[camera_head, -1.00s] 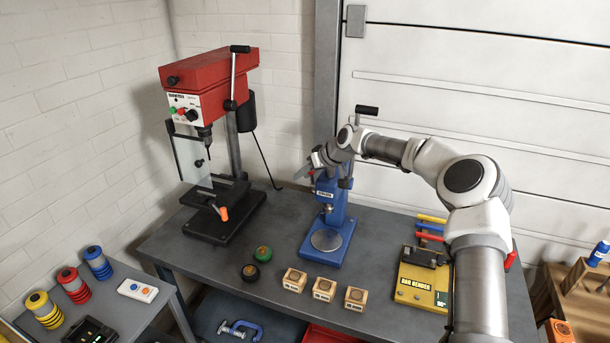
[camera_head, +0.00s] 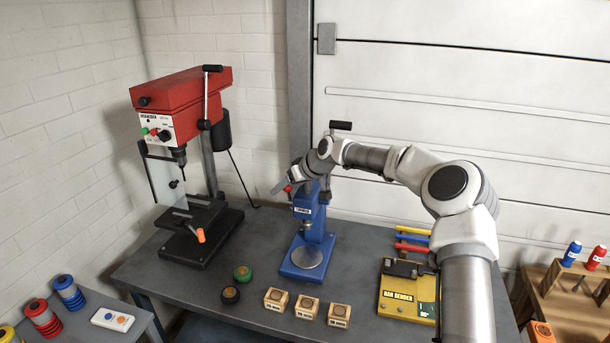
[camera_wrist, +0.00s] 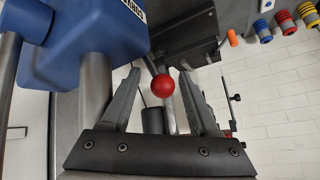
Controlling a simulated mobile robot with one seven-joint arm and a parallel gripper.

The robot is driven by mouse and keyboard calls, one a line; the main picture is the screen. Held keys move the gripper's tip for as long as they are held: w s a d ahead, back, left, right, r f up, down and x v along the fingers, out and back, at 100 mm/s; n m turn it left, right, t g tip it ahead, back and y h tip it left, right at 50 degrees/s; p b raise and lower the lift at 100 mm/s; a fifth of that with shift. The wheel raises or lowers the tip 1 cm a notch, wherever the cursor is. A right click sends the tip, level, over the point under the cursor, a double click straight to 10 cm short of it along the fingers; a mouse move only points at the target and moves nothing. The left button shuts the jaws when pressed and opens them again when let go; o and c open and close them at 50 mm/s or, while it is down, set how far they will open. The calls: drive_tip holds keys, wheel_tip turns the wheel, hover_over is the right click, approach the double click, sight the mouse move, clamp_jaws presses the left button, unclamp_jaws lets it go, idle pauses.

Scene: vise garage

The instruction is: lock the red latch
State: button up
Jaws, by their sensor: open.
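The red latch knob (camera_wrist: 163,86) is a small red ball on a thin stem at the side of the blue press (camera_wrist: 90,40). In the wrist view the knob lies between the two open fingers of my gripper (camera_wrist: 160,75), with space on both sides. I cannot tell whether it is level with the fingertips in depth. In the head view the knob (camera_head: 288,188) shows as a small red spot at the upper left of the blue press (camera_head: 309,240). My gripper (camera_head: 279,187) is beside it there, partly hidden by the wrist.
A red drill press (camera_head: 187,100) stands left of the blue press. A yellow bar bender (camera_head: 400,307) stands at the right. The bench front between them is partly clear.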

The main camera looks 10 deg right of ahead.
drive_tip(key=b+v, duration=0.3)
drive_tip(key=v, duration=1.2)
